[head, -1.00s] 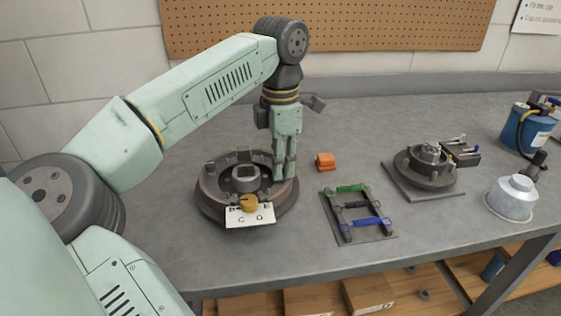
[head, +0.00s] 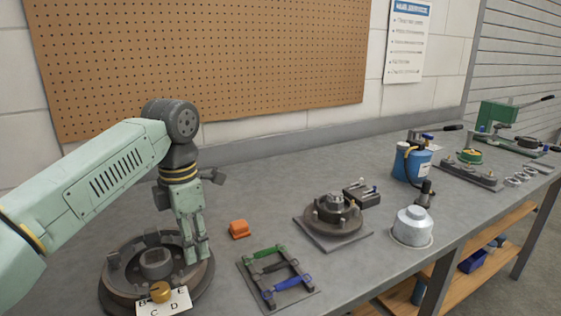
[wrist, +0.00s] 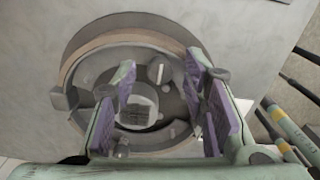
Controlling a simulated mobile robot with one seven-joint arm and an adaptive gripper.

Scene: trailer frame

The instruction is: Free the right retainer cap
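A dark round brake-like assembly (head: 118,285) lies on the bench at the lower left, with a square-holed hub (head: 155,263) in its middle and several upright lugs around its rim. My gripper (head: 197,254) points down over the right side of its rim. In the wrist view my gripper (wrist: 165,115) is open, its two purple-padded fingers apart above the assembly, with the hub (wrist: 138,112) between and below them. A small upright pin (wrist: 158,70) shows between the fingers. No part is clearly marked as the right retainer cap, and the fingers hide some of the rim.
A lettered card (head: 165,303) with a brass knob (head: 161,292) sits at the assembly's front.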

